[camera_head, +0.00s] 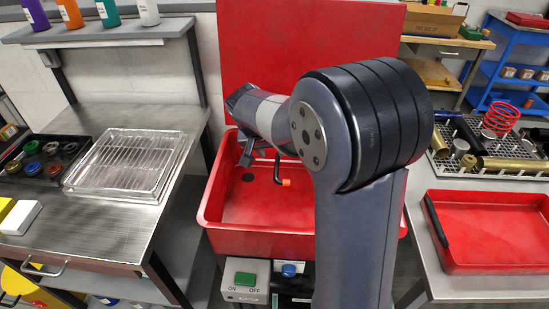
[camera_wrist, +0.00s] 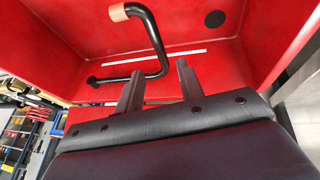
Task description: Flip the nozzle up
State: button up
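The nozzle (camera_head: 277,170) is a thin black bent pipe with an orange tip, inside the red wash basin (camera_head: 262,239). In the head view its tip hangs down. In the wrist view the nozzle (camera_wrist: 150,33) bends ahead of my fingers, its orange tip at upper left. My gripper (camera_wrist: 160,70) is open, with a clear gap between its two fingers. The nozzle's lower bend appears just beyond the fingertips, and I cannot tell whether they touch. In the head view my gripper (camera_head: 246,156) is at the basin's left side, left of the nozzle, and my arm hides part of the basin.
A control box with a green button (camera_head: 245,279) stands below the basin. A steel table with a wire rack tray (camera_head: 128,160) is at left. A red tray (camera_head: 490,268) and a parts rack (camera_head: 490,176) are on the right bench. The raised red lid (camera_head: 300,45) stands behind.

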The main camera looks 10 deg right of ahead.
aim_at(277, 163)
jog(key=x, duration=0.6)
jog(key=shift+w+f, duration=0.1)
jog(key=shift+f, duration=0.15)
jog(key=shift+c, duration=0.2)
grip_shut()
